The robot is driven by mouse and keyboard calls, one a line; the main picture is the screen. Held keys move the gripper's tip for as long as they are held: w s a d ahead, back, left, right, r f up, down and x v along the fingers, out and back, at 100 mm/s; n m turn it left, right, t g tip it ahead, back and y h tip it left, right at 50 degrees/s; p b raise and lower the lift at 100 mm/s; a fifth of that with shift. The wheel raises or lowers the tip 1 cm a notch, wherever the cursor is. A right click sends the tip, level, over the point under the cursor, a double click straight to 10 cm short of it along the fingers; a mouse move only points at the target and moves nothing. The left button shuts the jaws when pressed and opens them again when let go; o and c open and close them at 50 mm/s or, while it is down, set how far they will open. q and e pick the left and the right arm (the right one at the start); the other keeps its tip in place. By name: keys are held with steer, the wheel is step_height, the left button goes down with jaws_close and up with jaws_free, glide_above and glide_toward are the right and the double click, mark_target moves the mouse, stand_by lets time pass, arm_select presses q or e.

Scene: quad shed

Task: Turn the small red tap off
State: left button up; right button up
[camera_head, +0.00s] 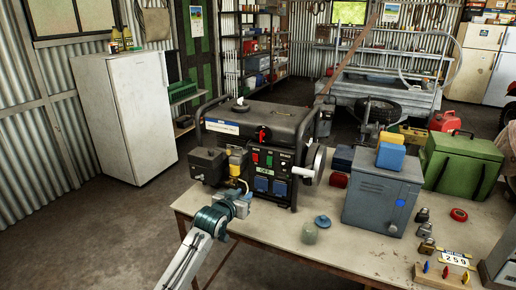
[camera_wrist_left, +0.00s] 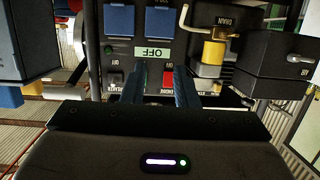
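The small red tap (camera_head: 263,134) is on the upper front edge of the black generator (camera_head: 280,118) in the head view, above the control panel (camera_head: 265,168). I cannot make out its handle's setting. It cannot be picked out in the left wrist view. My left gripper (camera_head: 243,198) is low in front of the panel's left side, below the tap and apart from it. In the left wrist view my left gripper (camera_wrist_left: 158,74) has its two blue fingers spread, with nothing held between them. They point at the panel, near a red engine switch (camera_wrist_left: 168,78). My right gripper is not in view.
A yellow part (camera_head: 237,158) and a dark box (camera_head: 208,165) stick out left of the panel. A round pull-wheel (camera_head: 314,165) is at its right. A grey metal box (camera_head: 382,192) and a green case (camera_head: 460,163) stand on the bench (camera_head: 345,252) further right.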

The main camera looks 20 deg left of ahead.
mark_target(262, 136)
arm_select(q)
step_height(262, 136, up, 15)
steer(key=w+t, duration=0.2)
steer(key=t, duration=0.1)
steer(key=w+p, duration=0.3)
steer(key=w, duration=0.8)
steer(key=shift+h, duration=0.3)
steer(key=shift+a, duration=0.1)
jaws_close()
